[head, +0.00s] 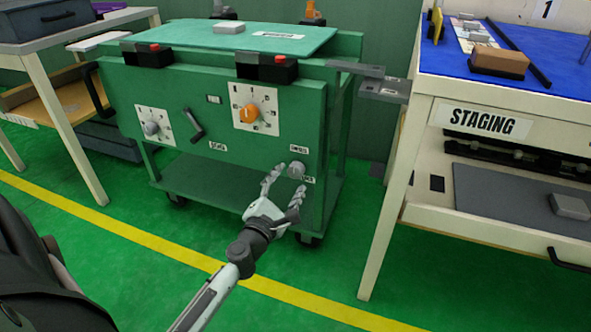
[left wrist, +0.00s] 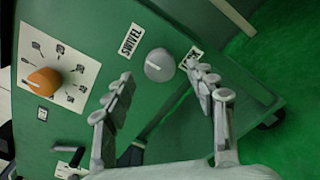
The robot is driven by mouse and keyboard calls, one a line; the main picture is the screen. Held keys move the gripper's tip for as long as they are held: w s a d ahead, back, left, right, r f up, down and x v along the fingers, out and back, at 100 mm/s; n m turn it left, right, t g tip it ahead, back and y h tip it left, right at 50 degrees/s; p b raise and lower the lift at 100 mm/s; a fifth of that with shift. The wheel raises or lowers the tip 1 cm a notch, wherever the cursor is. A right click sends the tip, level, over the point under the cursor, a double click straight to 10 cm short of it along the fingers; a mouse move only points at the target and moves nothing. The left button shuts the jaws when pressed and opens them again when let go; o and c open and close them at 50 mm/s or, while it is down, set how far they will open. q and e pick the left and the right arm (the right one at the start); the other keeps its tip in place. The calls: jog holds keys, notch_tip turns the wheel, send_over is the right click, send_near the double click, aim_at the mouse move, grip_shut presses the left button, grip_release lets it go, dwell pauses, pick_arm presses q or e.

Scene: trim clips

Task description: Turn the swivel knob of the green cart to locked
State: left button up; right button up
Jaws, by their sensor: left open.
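The green cart (head: 205,90) stands ahead with its front panel facing me. The swivel knob (head: 296,169) is a small grey round knob at the panel's lower right. In the left wrist view the knob (left wrist: 159,66) shows a pale mark, whose setting I cannot tell. A SWIVEL label (left wrist: 131,40) is beside it; another label (left wrist: 191,57) is partly hidden by a finger. My left gripper (head: 286,181) is open in front of the knob. Its fingers (left wrist: 158,72) are spread to either side of the knob, and I cannot tell whether they touch it. My right gripper is not in view.
An orange knob (head: 248,113), a dark lever (head: 193,127) and another grey knob (head: 151,127) share the panel. Red-buttoned clamps (head: 267,68) line its top. A blue-topped STAGING table (head: 520,62) stands close at right. Green floor (head: 130,280) is free in front.

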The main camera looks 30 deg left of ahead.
aim_at(294, 174)
pick_arm(q)
jog(key=shift+x, duration=2.15)
jog(key=c, duration=1.2)
